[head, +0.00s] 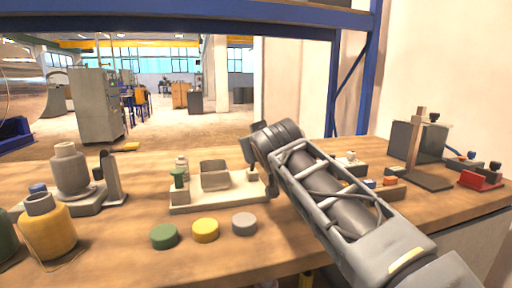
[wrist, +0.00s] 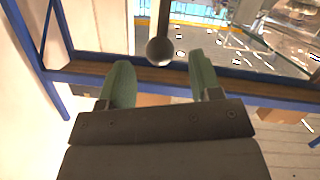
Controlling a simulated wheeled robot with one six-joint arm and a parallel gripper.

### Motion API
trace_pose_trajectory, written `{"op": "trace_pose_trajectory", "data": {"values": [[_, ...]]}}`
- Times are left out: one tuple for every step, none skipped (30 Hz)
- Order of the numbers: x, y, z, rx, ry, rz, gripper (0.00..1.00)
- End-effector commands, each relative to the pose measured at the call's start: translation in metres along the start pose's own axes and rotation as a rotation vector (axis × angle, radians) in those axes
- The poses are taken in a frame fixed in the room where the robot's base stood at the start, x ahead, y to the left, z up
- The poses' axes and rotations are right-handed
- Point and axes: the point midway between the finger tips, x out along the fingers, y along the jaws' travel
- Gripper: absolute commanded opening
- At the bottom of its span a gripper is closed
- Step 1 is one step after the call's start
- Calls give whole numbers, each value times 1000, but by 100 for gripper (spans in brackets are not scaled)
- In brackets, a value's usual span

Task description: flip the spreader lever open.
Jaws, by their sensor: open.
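In the wrist view, a dark rod with a round grey ball knob (wrist: 160,51) comes down from the top edge; it looks like the spreader lever. My gripper (wrist: 159,66) is open, with one green finger on each side of the knob and a visible gap to both. How far the knob lies beyond the fingertips is hard to tell. In the head view, my arm reaches over a cream base plate (head: 215,197) with a grey block (head: 214,175) on it. The arm's end hides the plate's right end, and I cannot make out the lever clearly there.
Green (head: 164,236), yellow (head: 205,230) and grey (head: 244,223) discs lie in front of the plate. A yellow bottle (head: 48,226) and a grey fixture (head: 70,173) stand left. A dark stand (head: 414,155) and a red block (head: 479,180) are right. A blue frame (head: 374,60) rises behind.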

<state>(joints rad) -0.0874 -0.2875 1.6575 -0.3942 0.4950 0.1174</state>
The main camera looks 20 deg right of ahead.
Motion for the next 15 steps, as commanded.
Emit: {"op": "trace_pose_trajectory", "data": {"values": [[-12, -1, 1, 0, 5, 0, 58], [-18, -1, 1, 0, 5, -1, 58], [-26, -1, 1, 0, 5, -1, 58], [-31, -1, 1, 0, 4, -1, 58], [-37, -1, 1, 0, 5, -1, 58], [-44, -1, 1, 0, 3, -1, 58], [-49, 0, 1, 0, 4, 0, 58], [-53, 0, 1, 0, 3, -1, 58], [-59, 0, 1, -1, 3, -1, 58], [-63, 0, 1, -1, 3, -1, 58], [-66, 0, 0, -1, 3, -1, 58], [-70, 0, 1, -1, 1, 0, 58], [-73, 0, 0, -1, 2, 0, 58], [-75, 0, 0, 0, 2, 0, 58], [-78, 0, 0, 0, 1, 0, 58]]}}
